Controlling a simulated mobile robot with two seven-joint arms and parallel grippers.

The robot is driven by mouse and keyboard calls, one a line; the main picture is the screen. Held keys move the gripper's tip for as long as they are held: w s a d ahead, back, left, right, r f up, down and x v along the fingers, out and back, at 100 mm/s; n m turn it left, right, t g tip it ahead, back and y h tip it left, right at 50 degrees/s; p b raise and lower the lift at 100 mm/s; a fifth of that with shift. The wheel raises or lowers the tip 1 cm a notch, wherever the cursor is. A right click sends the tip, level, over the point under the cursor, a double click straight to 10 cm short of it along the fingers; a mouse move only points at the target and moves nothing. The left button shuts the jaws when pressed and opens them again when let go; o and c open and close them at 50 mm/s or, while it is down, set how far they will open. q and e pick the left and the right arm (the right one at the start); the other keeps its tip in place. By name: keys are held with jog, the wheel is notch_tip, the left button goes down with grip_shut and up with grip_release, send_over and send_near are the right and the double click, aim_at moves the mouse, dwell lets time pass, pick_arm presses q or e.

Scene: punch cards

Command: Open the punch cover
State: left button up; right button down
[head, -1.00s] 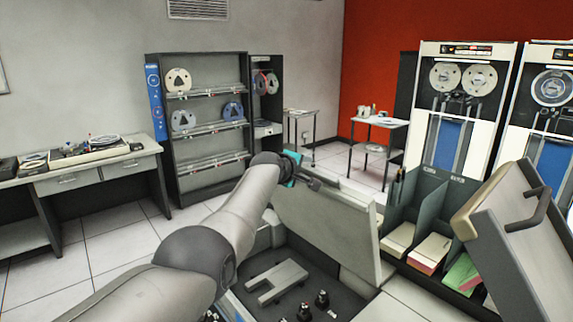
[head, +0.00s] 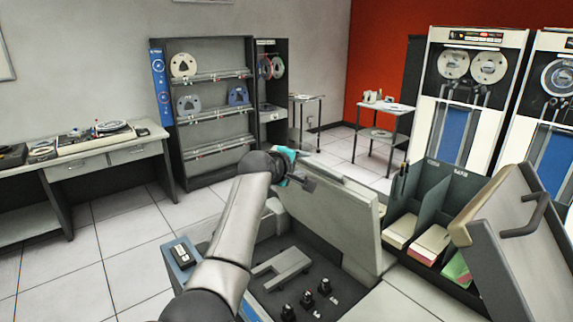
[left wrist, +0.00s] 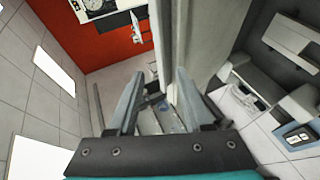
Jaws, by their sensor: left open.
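The punch cover (head: 335,230) is a light grey panel standing raised at the back of the punch. The dark well below it is exposed, with a grey bracket (head: 281,266) and several small black knobs in it. My left gripper (head: 309,185) is at the upper left edge of the cover. In the left wrist view its two fingers (left wrist: 157,88) are apart, and the pale panel (left wrist: 205,45) comes down close to the right finger. I cannot tell whether they touch. My right gripper is out of view.
A card rack (head: 436,200) and a beige-grey lid with a dark handle (head: 527,222) stand close on the right. A reel shelf (head: 203,110) and a desk (head: 107,161) are behind on the left. Tiled floor (head: 125,255) is clear at left.

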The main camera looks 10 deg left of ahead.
pick_arm(q)
jog(key=v, duration=0.8)
jog(key=shift+b, duration=0.4)
jog(key=shift+s, duration=0.15)
